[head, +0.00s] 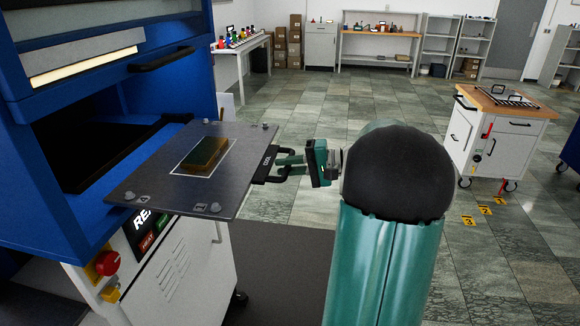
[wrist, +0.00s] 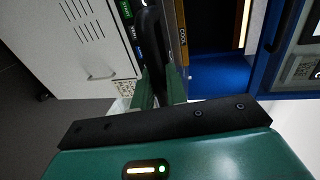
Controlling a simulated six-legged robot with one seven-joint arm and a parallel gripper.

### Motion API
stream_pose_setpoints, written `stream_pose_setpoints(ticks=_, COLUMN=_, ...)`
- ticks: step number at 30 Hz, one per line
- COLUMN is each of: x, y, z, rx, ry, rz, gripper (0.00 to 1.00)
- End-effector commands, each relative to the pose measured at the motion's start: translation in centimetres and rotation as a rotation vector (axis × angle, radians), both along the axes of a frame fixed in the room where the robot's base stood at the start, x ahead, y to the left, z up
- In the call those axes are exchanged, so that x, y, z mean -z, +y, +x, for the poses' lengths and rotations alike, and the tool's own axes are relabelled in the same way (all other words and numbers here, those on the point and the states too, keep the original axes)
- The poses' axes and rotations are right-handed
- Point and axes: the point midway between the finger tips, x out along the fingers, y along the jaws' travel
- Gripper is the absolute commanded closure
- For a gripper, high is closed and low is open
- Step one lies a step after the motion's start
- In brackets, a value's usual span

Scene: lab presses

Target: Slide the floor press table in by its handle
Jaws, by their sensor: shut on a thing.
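The press table (head: 225,140) is a dark grey plate sticking out of the blue press (head: 188,88) at the left of the head view. A brownish-gold block (head: 205,153) lies inside a white outline on the plate. The black handle (head: 266,168) is on the table's right edge. My gripper (head: 285,168) is shut on the handle, with the arm reaching from the right. In the wrist view, the green fingers (wrist: 160,90) close around the black handle (wrist: 151,35). The exact finger contact is partly hidden.
The press has a dark opening (head: 90,135) behind the table and a black door handle (head: 162,60) above it. A red button (head: 107,263) is on the white base below. A wooden-topped cart (head: 507,105) stands at the right.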

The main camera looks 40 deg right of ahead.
Motion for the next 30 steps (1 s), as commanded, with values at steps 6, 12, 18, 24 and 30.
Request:
stream_pose_setpoints(ticks=6, x=-0.1, y=2.1, z=2.6, rx=-0.006, ry=-0.003, rz=0.001, gripper=1.00)
stream_pose_setpoints(ticks=12, x=-0.1, y=5.1, z=6.4, rx=-0.007, ry=-0.003, rz=0.001, gripper=1.00)
stream_pose_setpoints(ticks=18, x=-0.1, y=8.6, z=10.9, rx=-0.008, ry=-0.003, rz=0.002, gripper=1.00)
stream_pose_setpoints(ticks=24, x=-0.1, y=12.0, z=15.3, rx=-0.008, ry=-0.003, rz=0.001, gripper=1.00)
stream_pose_setpoints(ticks=30, x=-0.1, y=15.4, z=19.7, rx=-0.007, ry=-0.004, rz=0.002, gripper=1.00)
